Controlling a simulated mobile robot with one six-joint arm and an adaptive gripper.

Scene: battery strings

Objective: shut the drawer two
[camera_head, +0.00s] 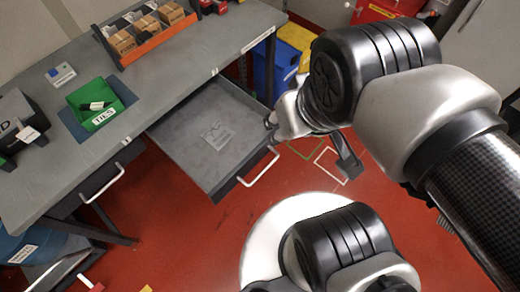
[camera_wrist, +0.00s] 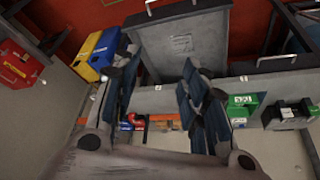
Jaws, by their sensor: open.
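One grey drawer (camera_head: 214,132) under the workbench is pulled well out, with a pale bar handle (camera_head: 260,168) on its front. A label lies on its floor, too small to read, so I cannot tell its number. It also shows in the wrist view (camera_wrist: 208,62), beyond my fingers. A second drawer (camera_head: 98,186) to the left looks shut, with its own handle (camera_head: 104,184). My gripper (camera_wrist: 158,92) is open and nothing shows between its fingers. In the head view it is mostly hidden by my arm, near the drawer's right side; contact cannot be told.
The workbench (camera_head: 178,85) carries a green bin (camera_head: 97,104), an orange rack of small boxes (camera_head: 150,42) and a dark device (camera_head: 22,122). Blue (camera_head: 272,68) and yellow (camera_head: 298,40) bins stand right of the bench.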

